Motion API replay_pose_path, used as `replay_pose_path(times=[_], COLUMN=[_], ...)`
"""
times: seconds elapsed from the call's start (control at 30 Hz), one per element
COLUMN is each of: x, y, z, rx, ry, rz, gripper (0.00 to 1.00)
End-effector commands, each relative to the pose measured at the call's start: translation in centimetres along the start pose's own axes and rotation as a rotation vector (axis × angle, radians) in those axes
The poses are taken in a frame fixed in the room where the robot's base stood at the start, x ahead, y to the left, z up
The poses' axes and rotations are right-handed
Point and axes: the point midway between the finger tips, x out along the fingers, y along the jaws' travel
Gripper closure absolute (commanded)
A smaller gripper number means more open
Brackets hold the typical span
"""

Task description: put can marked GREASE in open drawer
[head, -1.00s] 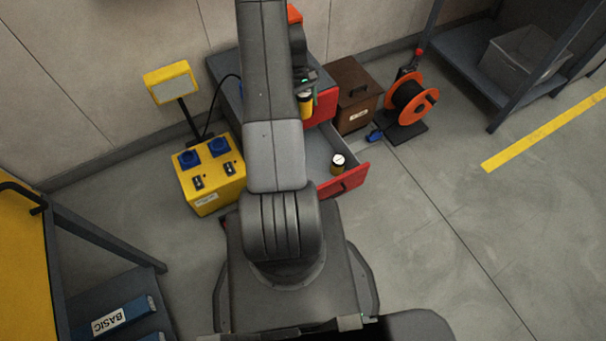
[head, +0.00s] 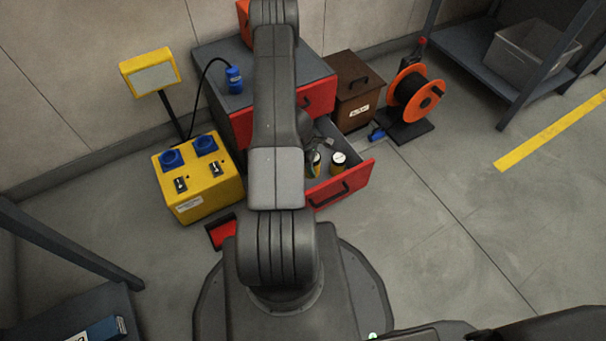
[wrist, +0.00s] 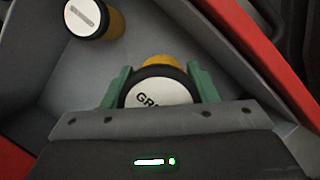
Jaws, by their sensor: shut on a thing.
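The GREASE can (wrist: 160,90), yellow with a black rim and a white lid reading "GR", is between the green fingers of my gripper (wrist: 163,84) in the wrist view. My gripper is shut on it, inside the outline of the open drawer (wrist: 215,50). Whether the can touches the drawer floor I cannot tell. In the head view the drawer's red front (head: 345,187) is pulled out, and the held can (head: 316,160) shows partly behind my arm. A second yellow can with a white lid (head: 339,163) stands in the drawer; it also shows in the wrist view (wrist: 92,18).
The grey-topped red cabinet (head: 315,97) has a blue object (head: 234,80) on top. A brown box (head: 355,85) and an orange cable reel (head: 415,92) stand to its right. A yellow socket box (head: 200,180) stands left. Floor at the right is clear.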

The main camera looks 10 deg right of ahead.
Motion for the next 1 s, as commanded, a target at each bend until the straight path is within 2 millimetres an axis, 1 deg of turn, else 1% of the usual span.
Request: replay_pose_path(times=[0.2, 0.3, 0.47, 0.63, 0.7, 0.87, 1.0], x=[3.8, 5.3, 6.7, 9.0, 9.4, 9.2, 9.5], y=[-0.1, -0.1, -0.1, -0.1, -0.1, -0.1, -0.1], z=[-1.1, -1.6, -2.0, -2.8, -2.9, -2.9, -2.9], rx=[-0.002, -0.001, 0.000, 0.000, 0.000, 0.000, 0.000], ry=[-0.001, -0.001, 0.000, 0.000, 0.000, 0.000, 0.000], rz=[-0.003, -0.002, -0.001, -0.002, -0.001, -0.001, -0.001], gripper=[0.80, 0.80, 0.80, 0.80, 0.80, 0.80, 0.80])
